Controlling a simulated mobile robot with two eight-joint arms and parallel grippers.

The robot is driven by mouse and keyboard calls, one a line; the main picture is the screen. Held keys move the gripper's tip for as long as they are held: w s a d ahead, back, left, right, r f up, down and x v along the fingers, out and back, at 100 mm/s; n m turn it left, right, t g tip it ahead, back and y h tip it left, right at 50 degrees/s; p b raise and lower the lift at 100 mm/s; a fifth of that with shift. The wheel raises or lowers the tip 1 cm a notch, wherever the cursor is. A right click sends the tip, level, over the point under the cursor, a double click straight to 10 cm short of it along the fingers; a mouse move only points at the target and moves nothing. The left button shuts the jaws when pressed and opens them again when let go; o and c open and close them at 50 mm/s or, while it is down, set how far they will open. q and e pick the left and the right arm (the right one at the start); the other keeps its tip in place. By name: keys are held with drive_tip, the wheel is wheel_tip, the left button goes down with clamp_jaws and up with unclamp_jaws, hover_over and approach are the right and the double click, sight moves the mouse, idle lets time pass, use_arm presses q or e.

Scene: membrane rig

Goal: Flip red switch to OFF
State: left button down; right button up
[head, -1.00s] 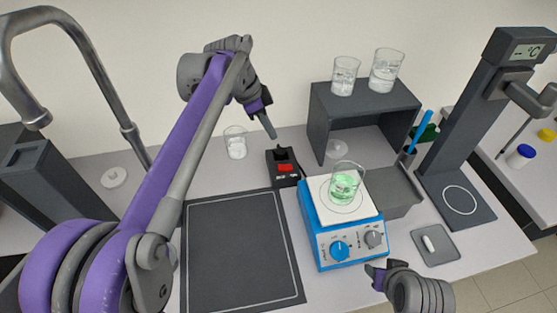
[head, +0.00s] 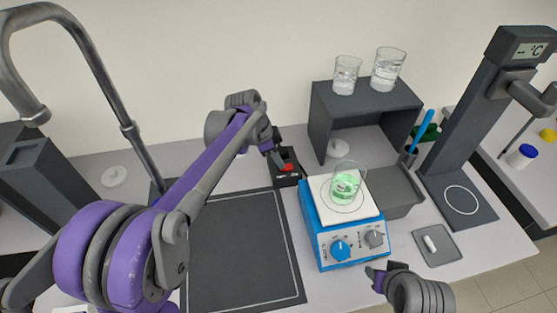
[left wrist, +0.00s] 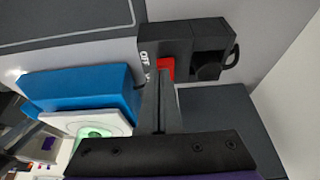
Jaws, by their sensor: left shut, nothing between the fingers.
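The red switch (head: 288,167) sits on a small black switch box (head: 286,182) behind the blue hotplate's left corner. My left gripper (head: 276,160) is shut and empty, with its tips right at the left side of the red switch. In the left wrist view the closed fingers (left wrist: 161,88) reach up to the red switch (left wrist: 166,68), partly covering it. An OFF label shows on the box beside it. I cannot tell whether the fingers touch the switch, or which way it is set. My right gripper (head: 376,276) is at the lower front, apart from everything; its jaw state is unclear.
The blue hotplate (head: 322,240) with a beaker of green liquid (head: 345,186) stands close to the right of the box. A dark shelf (head: 320,125) with two glass beakers is behind it. A dark mat (head: 240,245) lies clear in front.

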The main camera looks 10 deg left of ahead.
use_arm(q)
drive_tip(key=shift+f, duration=0.1)
